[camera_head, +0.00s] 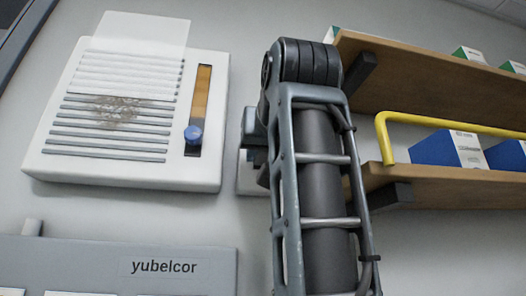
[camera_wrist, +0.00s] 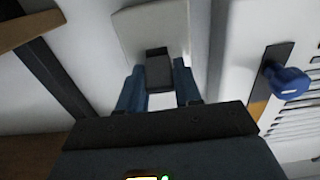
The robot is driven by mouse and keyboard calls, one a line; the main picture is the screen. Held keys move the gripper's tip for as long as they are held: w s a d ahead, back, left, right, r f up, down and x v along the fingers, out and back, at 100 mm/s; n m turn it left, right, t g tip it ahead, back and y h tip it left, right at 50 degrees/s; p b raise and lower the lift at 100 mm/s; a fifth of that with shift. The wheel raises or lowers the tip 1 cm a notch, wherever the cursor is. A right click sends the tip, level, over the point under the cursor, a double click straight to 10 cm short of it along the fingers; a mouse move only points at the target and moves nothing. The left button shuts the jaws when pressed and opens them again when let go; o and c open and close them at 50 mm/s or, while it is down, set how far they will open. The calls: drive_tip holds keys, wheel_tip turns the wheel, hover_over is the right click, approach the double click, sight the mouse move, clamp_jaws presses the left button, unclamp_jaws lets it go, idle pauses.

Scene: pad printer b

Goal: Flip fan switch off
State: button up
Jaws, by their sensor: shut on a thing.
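The fan switch shows in the wrist view as a light wall plate (camera_wrist: 150,25) with a dark grey lever (camera_wrist: 159,70) standing out from it. My gripper (camera_wrist: 160,84) has its two blue fingers on either side of the lever and is shut on it. In the head view, part of the plate (camera_head: 247,182) shows just left of my arm. My arm covers most of the switch and gripper there, so the lever's exact position cannot be told.
A white slatted vent panel (camera_head: 205,170) with a blue slider knob (camera_head: 194,134) is on the wall to the left. Wooden shelves (camera_head: 440,190) with boxes (camera_head: 450,149) and a yellow rail (camera_head: 383,140) are on the right. A grey "yubelcor" panel (camera_head: 100,260) is at lower left.

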drive_tip(key=shift+f, duration=0.15)
drive_tip(key=t+b, duration=0.1)
drive_tip(key=f+t+b, duration=0.1)
drive_tip(key=b, duration=0.1)
drive_tip(key=t+b, duration=0.1)
drive_tip(key=shift+s+f+y+b, duration=0.15)
drive_tip(key=shift+f+y+b, duration=0.1)
drive_tip(key=shift+y+b, duration=0.15)
clamp_jaws()
drive_tip(key=t+b, duration=0.2)
drive_tip(key=shift+f+y+b, duration=0.35)
drive_tip(key=shift+y+b, duration=0.05)
drive_tip(key=shift+t+b, duration=0.5)
drive_tip(key=shift+t, duration=0.4)
drive_tip(key=o, duration=1)
unclamp_jaws()
